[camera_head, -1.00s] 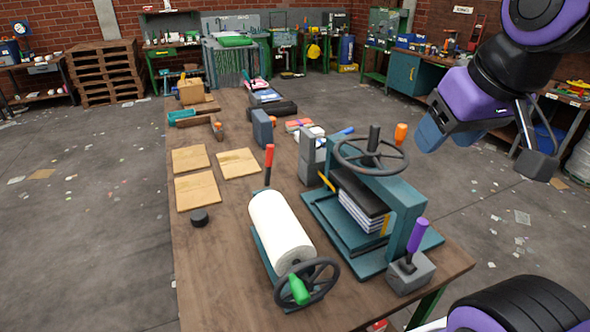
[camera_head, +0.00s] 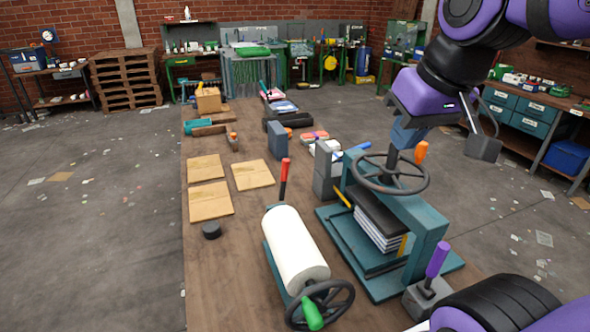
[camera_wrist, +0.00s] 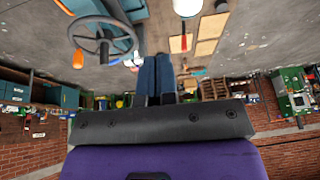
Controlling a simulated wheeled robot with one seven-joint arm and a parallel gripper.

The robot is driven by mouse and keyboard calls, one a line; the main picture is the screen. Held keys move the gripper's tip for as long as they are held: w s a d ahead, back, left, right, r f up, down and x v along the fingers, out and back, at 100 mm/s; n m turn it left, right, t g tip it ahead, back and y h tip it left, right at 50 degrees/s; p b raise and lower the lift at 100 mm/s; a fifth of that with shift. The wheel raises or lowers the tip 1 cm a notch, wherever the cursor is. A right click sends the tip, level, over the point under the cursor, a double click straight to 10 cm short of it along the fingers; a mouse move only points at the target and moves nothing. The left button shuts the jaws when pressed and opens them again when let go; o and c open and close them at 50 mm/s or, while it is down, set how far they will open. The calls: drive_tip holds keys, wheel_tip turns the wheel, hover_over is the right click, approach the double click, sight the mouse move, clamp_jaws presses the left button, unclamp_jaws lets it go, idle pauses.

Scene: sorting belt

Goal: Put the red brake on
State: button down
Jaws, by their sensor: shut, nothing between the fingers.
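The red brake (camera_head: 284,172) is an upright lever with a red handle, standing at the far end of the white roller (camera_head: 294,247) on the bench. In the wrist view a small red handle (camera_wrist: 184,42) shows beside the roller's white end. My gripper (camera_head: 405,140) is shut and empty. It hangs above and behind the press's dark handwheel (camera_head: 390,174), well to the right of the red brake and apart from it. In the wrist view the blue fingers (camera_wrist: 155,72) lie side by side.
The teal press (camera_head: 425,240) stands right of the roller, with an orange handle (camera_head: 421,151) near my gripper and a purple lever (camera_head: 437,260) in front. A green crank handle (camera_head: 312,314) is at the roller's near end. Wooden squares (camera_head: 210,201) lie to the left.

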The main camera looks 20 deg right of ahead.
drive_tip(key=w+d+f+y, duration=0.2)
drive_tip(key=w+f, duration=0.4)
drive_tip(key=w, duration=0.4)
drive_tip(key=w+d+f+m+g+y, duration=0.1)
drive_tip(key=w+d+f+y, duration=0.2)
drive_tip(key=w+f, duration=0.3)
drive_tip(key=w+d+f+m+g+y, duration=0.1)
drive_tip(key=w+d+f+y, duration=0.2)
drive_tip(key=w, duration=1.3)
wheel_tip(320, 180, down, 4)
drive_tip(key=shift+d+r+y, duration=0.15)
drive_tip(key=shift+r+y, duration=0.05)
drive_tip(key=shift+y, duration=0.5)
drive_tip(key=shift+g, duration=0.3)
approach(284, 179)
drive_tip(key=w+a+f, duration=0.2)
drive_tip(key=a+f, duration=0.1)
drive_tip(key=shift+a, duration=0.1)
drive_tip(key=shift+a+r, duration=0.1)
